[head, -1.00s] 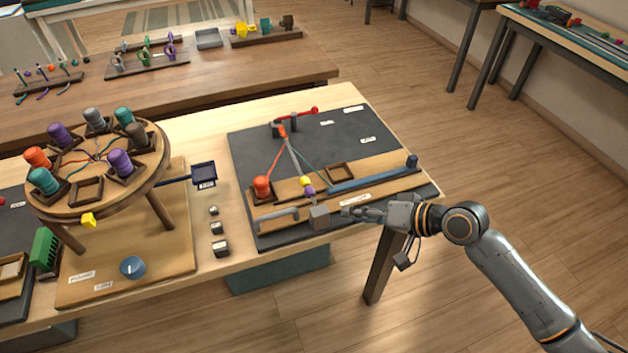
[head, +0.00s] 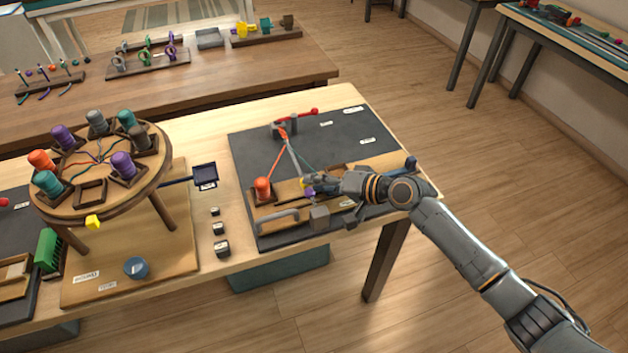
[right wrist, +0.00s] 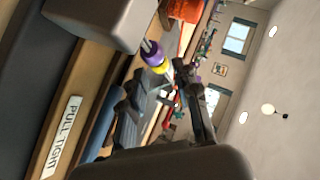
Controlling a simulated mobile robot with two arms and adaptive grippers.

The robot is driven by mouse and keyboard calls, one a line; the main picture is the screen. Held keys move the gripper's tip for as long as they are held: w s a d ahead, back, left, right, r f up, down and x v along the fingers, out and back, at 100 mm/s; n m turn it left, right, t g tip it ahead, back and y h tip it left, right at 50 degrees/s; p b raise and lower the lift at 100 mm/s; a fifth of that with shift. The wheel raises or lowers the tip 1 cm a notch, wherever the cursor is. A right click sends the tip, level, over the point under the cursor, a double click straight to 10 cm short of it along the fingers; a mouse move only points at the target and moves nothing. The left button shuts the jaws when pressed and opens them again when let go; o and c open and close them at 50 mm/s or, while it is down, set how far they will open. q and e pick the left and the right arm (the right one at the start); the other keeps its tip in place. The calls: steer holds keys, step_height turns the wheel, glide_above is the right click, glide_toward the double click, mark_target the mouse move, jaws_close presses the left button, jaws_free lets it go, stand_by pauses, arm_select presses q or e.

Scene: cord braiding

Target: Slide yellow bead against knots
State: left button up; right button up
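The yellow bead (head: 304,183) sits on a cord above the right board, directly beside a purple bead (head: 309,192). In the right wrist view the yellow bead (right wrist: 162,68) is just ahead of my right gripper's fingertips, next to the purple bead (right wrist: 151,52). My right gripper (head: 315,181) is at the beads and partly covers them in the head view. In the wrist view its fingers (right wrist: 160,75) are spread, one on each side of the yellow bead's line. I cannot tell if they touch it. The knots are too small to make out. My left gripper is out of view.
A blue bar (head: 400,172) lies behind my arm. The round braiding stand (head: 75,205) with several bobbins is at the left.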

steer(key=shift+x, duration=0.85)
jaws_close()
